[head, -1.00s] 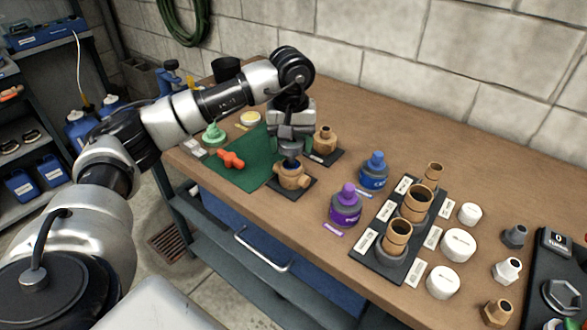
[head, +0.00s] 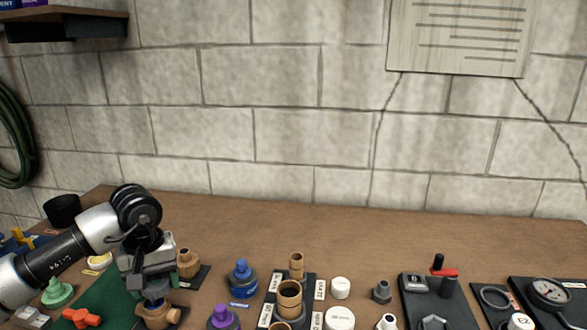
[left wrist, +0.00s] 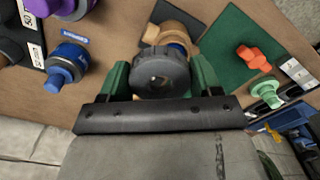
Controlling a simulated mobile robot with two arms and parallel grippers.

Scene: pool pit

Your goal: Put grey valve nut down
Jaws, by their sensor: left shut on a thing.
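In the head view my left gripper (head: 154,290) points down just above a brass valve body (head: 159,314) at the bottom edge. The valve body also shows in the left wrist view (left wrist: 178,33), right beside the nut. I cannot tell whether nut and body touch. The nut is mostly hidden by the gripper in the head view. My right gripper is not in view.
A second brass valve (head: 188,264) stands just behind. A green mat (head: 105,298) with an orange handle (head: 82,318) lies left.

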